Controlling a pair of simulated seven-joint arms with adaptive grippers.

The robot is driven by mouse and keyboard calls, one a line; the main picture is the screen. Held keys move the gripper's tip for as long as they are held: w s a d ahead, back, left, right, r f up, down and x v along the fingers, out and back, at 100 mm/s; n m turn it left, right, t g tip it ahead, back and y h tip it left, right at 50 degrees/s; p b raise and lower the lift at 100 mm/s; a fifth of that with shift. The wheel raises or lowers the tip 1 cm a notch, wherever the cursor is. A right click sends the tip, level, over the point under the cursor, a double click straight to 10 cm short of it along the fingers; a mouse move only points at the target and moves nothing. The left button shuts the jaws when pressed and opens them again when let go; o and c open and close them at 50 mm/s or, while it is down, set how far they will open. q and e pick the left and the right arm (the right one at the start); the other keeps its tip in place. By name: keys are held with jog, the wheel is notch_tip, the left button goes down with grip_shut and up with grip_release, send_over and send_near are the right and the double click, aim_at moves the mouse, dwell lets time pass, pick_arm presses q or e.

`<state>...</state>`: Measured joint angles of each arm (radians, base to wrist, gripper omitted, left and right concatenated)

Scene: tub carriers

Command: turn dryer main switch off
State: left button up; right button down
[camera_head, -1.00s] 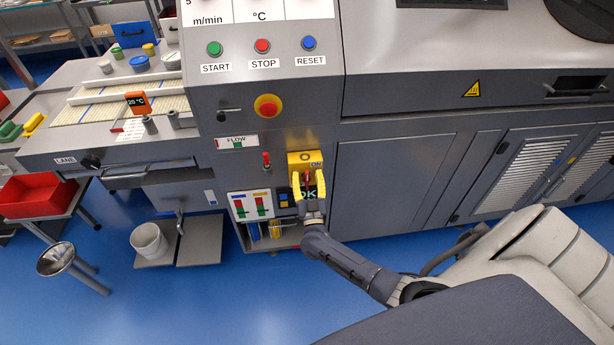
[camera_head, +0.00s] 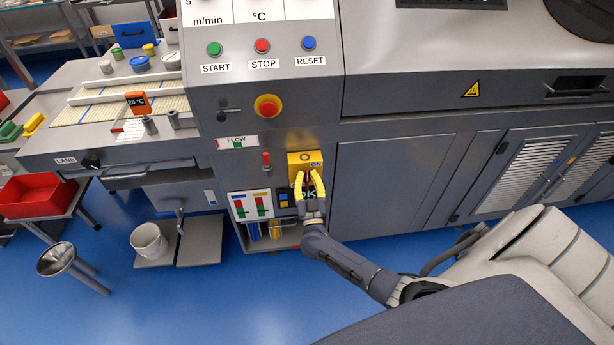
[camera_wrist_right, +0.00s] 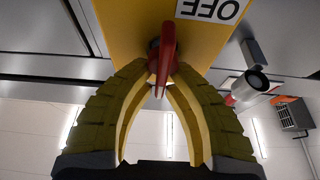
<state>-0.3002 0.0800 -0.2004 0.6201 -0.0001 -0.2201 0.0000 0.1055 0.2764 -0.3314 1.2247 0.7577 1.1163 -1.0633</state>
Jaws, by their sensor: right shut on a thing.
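The dryer main switch is a yellow plate (camera_head: 295,159) on the grey machine front, marked ON at its right. In the right wrist view the yellow plate (camera_wrist_right: 205,45) carries an OFF label, and a red handle (camera_wrist_right: 167,50) stands out from it. My left gripper is not in view.
A small red lever (camera_head: 266,158) sits left of the switch, under the FLOW label. A red and yellow stop button (camera_head: 267,106) is above. Flat cabinet panels lie to the right.

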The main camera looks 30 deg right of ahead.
jog(key=shift+s+d+f+m+h, duration=0.15)
jog(key=shift+f+m+h, duration=0.15)
jog(key=shift+m, duration=0.6)
jog(key=shift+s+d+f+m+g+h, duration=0.15)
jog(key=shift+f+m+g+h, duration=0.3)
jog(key=shift+m+g, duration=1.7)
jog(key=shift+s+d+f+m+g+h, duration=0.1)
jog(key=shift+d+f+m+g+h, duration=0.35)
jog(key=shift+m, duration=3.45)
jog(key=shift+s+a+f+m+g+h, duration=0.15)
jog(key=shift+m+g+h, duration=0.75)
jog(key=shift+m, duration=2.15)
jog(key=shift+w+d+m+g+y, duration=0.15)
jog(key=shift+m+g+y, duration=0.25)
jog(key=shift+m, duration=0.7)
jog(key=c, duration=1.4)
grip_release()
jog(key=shift+w, duration=0.1)
jog(key=shift+o, duration=1.4)
jog(key=shift+d, duration=0.2)
